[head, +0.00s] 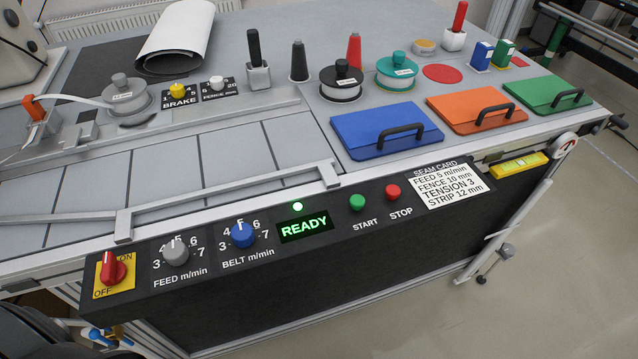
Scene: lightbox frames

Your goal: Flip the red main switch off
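The red main switch (113,268) is a rotary knob on a yellow plate at the left end of the black front panel (330,240). The plate reads ON at its top right and OFF at its bottom left. The knob's grip stands roughly upright, its upper end beside the ON label. A green lamp (298,206) is lit, and the display (305,227) below it reads READY in green. Neither of my grippers is in view.
Grey feed (176,251) and blue belt (242,235) knobs sit right of the switch, then green start (357,202) and red stop (393,192) buttons. A metal rail (230,205) runs above the panel. The floor at the right front is clear.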

